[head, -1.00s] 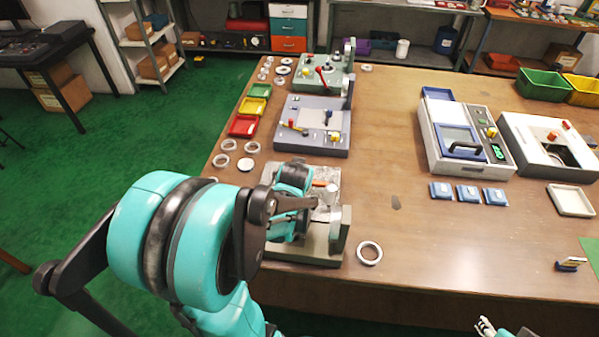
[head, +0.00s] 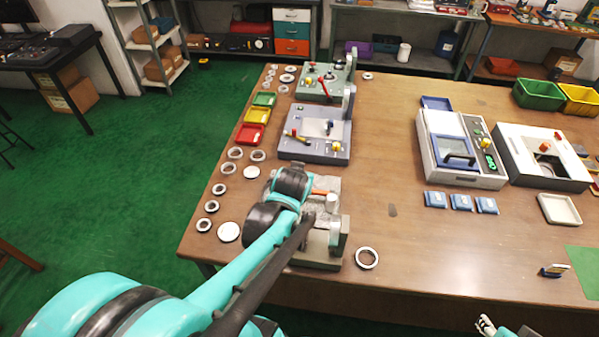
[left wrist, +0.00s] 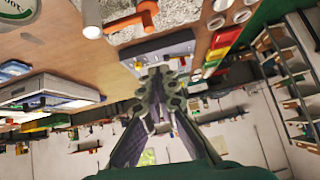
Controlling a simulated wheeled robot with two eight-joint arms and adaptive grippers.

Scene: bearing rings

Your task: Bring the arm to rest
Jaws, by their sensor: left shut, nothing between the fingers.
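My left arm comes in from the lower left of the head view, its teal and black links over the near grey fixture (head: 325,262). Its wrist covers part of that fixture, and I cannot make out the fingers there. In the left wrist view my left gripper (left wrist: 156,72) has its dark fingers together with nothing between them. The fixture's orange-handled part (left wrist: 145,8) shows close by at the top of that view. My right gripper (head: 486,325) shows only as pale fingertips at the bottom edge of the head view; its opening is unclear.
A bearing ring (head: 367,258) lies right of the near fixture. Several rings and discs (head: 228,232) lie along the table's left edge. A blue-grey fixture (head: 315,150) and green fixture (head: 322,85) stand behind. The middle of the brown table (head: 390,150) is mostly clear.

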